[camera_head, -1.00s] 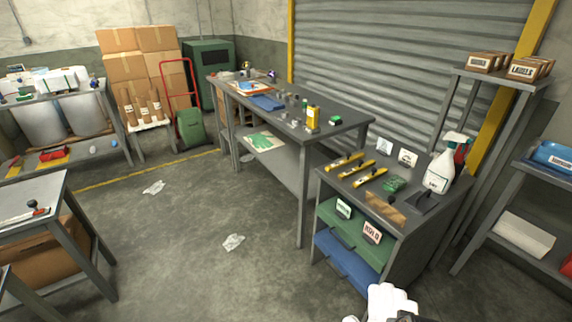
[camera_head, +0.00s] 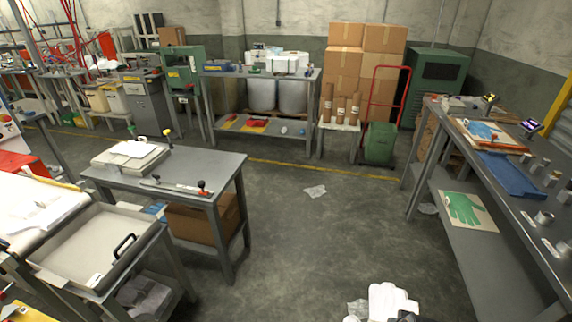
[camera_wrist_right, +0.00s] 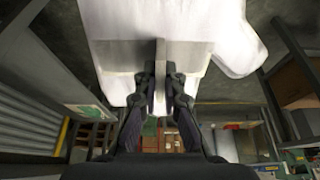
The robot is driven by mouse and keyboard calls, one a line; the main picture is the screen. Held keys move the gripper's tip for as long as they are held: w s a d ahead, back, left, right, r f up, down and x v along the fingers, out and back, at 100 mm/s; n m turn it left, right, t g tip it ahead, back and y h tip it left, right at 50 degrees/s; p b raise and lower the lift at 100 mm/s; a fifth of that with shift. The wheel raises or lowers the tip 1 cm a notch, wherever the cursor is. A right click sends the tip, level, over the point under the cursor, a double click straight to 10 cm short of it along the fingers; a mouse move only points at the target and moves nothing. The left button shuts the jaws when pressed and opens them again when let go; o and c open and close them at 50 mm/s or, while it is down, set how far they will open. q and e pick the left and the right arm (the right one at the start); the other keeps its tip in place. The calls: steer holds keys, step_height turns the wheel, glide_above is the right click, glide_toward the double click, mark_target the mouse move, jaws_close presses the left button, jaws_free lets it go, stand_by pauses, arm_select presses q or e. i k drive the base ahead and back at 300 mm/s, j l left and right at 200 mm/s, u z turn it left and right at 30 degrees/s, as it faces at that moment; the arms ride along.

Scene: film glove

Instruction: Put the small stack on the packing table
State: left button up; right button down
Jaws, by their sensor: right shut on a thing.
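A small white stack (camera_head: 388,302) with a glove-like outline shows at the bottom of the head view. It also fills the upper middle of the right wrist view (camera_wrist_right: 120,22), with a lobe like a thumb on the right. My right gripper (camera_wrist_right: 161,88) is shut on its near edge and holds it clear of the floor. No label tells which table is the packing table. A grey table (camera_head: 225,165) at the left centre bears a pile of white sheets (camera_head: 130,155) and a bar with a dark knob. My left gripper is not in view.
A long grey workbench (camera_head: 520,210) with a blue tray stands at the right. A white-topped station (camera_head: 90,245) is at the near left. Shelving (camera_head: 262,73), cartons (camera_head: 360,60) and a red hand truck stand behind.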

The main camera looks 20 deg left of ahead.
mark_target(202, 163)
steer(key=i+l+z, duration=0.2)
steer(key=i, duration=0.55)
steer(key=i+j+z, duration=0.2)
steer(key=i, duration=0.6)
steer(key=i+j+z, duration=0.2)
steer(key=i, duration=0.55)
steer(key=i+u, duration=0.1)
steer(key=u, duration=1.9)
